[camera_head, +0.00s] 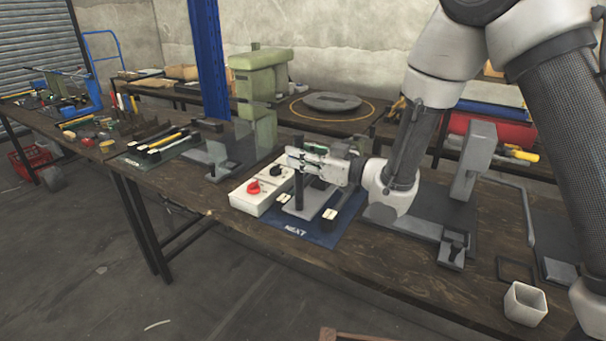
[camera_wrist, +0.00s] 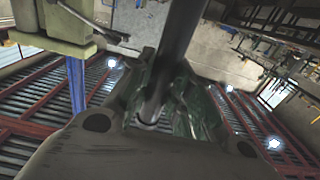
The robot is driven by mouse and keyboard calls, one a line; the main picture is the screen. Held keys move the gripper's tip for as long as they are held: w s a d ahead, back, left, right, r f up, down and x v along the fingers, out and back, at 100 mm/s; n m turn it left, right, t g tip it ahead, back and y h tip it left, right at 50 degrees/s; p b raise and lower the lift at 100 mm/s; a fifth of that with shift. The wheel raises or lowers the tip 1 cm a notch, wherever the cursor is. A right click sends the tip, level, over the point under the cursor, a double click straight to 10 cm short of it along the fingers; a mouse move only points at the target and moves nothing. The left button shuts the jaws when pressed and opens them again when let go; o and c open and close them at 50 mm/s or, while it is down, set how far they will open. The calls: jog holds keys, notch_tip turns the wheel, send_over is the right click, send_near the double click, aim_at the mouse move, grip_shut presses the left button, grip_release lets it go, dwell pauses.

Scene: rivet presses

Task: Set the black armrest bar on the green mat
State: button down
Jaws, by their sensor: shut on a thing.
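My gripper (camera_head: 298,165) is shut on the black armrest bar (camera_head: 299,191), which hangs upright below the fingers over the blue mat marked NEXT. The bar also shows in the wrist view (camera_wrist: 182,42) as a dark rod between the gripper's fingers (camera_wrist: 160,105). I cannot tell whether its lower end touches the grey fixture under it. A dark green mat (camera_head: 131,161) lies further left on the bench, with several dark and yellow-topped bars on it. My gripper is well to the right of that mat.
A white control box with a red knob (camera_head: 254,188) stands beside the blue mat (camera_head: 318,237). A white cup (camera_head: 525,304) stands near the bench's front edge.

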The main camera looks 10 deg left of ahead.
jog(key=shift+f, duration=2.25)
jog(key=c, duration=1.3)
grip_release()
